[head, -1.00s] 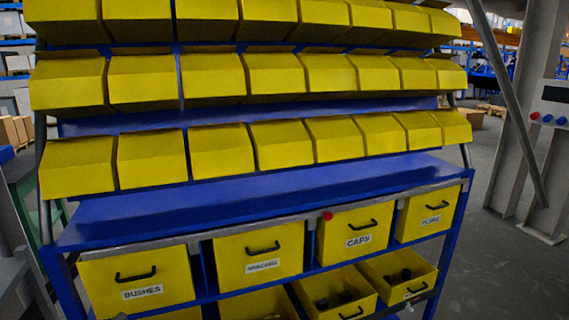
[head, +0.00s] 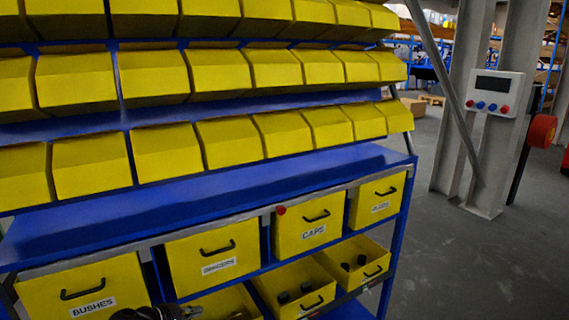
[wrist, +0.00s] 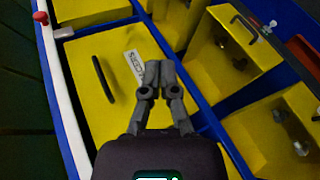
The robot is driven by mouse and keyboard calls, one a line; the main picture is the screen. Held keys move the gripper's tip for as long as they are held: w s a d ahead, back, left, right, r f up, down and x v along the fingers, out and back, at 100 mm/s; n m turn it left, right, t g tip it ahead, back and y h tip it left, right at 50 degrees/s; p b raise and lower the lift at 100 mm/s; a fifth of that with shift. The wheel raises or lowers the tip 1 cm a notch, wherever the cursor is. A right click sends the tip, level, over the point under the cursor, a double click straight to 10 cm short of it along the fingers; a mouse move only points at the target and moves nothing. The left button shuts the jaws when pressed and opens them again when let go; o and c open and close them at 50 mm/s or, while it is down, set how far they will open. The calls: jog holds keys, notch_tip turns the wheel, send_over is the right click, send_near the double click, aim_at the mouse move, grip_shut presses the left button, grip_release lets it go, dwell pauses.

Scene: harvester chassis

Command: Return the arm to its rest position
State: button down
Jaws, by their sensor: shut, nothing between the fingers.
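My gripper (wrist: 152,68) shows in the wrist view with its two grey fingers together and nothing between them. It is in front of a yellow drawer (wrist: 90,75) with a black handle and a white label, partly covered by the fingers. In the head view a dark part of my arm (head: 160,313) shows at the bottom edge, below the drawer row.
A blue rack (head: 250,185) carries rows of yellow bins and labelled drawers, including BUSHES (head: 85,290) and CAPS (head: 310,222). Open lower bins (head: 355,262) hold dark parts. A grey column with a control box (head: 490,93) stands right. Floor between is clear.

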jog(key=d+f+m+g+y, duration=0.2)
jog(key=d+f+m+g, duration=0.1)
jog(key=d, duration=1)
jog(key=d+f+m+g+y, duration=0.3)
jog(key=d+m, duration=0.1)
jog(key=d, duration=1)
jog(key=s+d+f+m+g+y, duration=0.1)
jog(key=d+f+m+g+y, duration=0.1)
jog(key=d, duration=1.1)
jog(key=shift+d+f+m+g+y, duration=0.3)
jog(key=shift+f+m+g, duration=0.4)
jog(key=shift+f, duration=0.05)
jog(key=shift+s, duration=0.1)
